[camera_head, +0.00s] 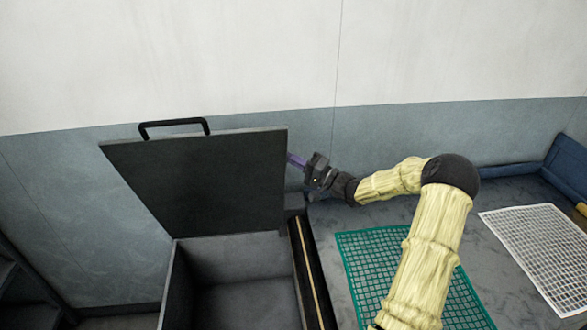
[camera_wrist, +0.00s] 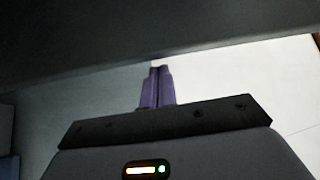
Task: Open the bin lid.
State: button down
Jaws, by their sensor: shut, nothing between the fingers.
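The bin (camera_head: 176,292) is a dark grey box at the lower left of the head view, with its inside showing. Its lid (camera_head: 205,180) stands raised, tilted up above the bin, with a black handle (camera_head: 174,122) on its top edge. My gripper (camera_head: 292,159) is at the right edge of the lid, with the purple fingers partly hidden behind it. In the wrist view the purple fingers (camera_wrist: 159,72) are together with nothing between them, and a dark surface, likely the lid, spans the top. I cannot tell whether the fingers touch the lid.
A bench right of the bin holds a green net (camera_head: 362,262) and a white net (camera_head: 545,240). A blue raised edge (camera_head: 568,165) bounds the bench at the far right. A grey and white wall (camera_head: 420,60) stands behind. A dark shelf (camera_head: 22,290) is at the lower left.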

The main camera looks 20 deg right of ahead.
jog(key=b+v, duration=0.3)
jog(key=v, duration=0.7)
jog(key=shift+w+a+r, duration=0.1)
jog(key=s+a+f+n+g, duration=0.1)
jog(key=s+a+f+g, duration=0.1)
jog(key=a+f+g, duration=0.3)
jog(key=s+a+n+g+h, duration=0.1)
jog(key=s+a+g, duration=0.2)
jog(key=a, duration=0.4)
jog(key=s+a+f+n+g, duration=0.1)
jog(key=s+a+f+g, duration=0.1)
jog(key=a+f+g, duration=0.3)
jog(key=s+a+f+n+g+h, duration=0.1)
jog(key=s+a+n+g+h, duration=0.2)
jog(key=s+h, duration=0.55)
jog(key=s+r+t+h, duration=0.2)
jog(key=s+r+h, duration=0.1)
jog(key=s, duration=0.5)
jog(key=shift+d+r+t+h, duration=0.25)
jog(key=shift+d+t+h, duration=0.05)
jog(key=shift+h, duration=0.15)
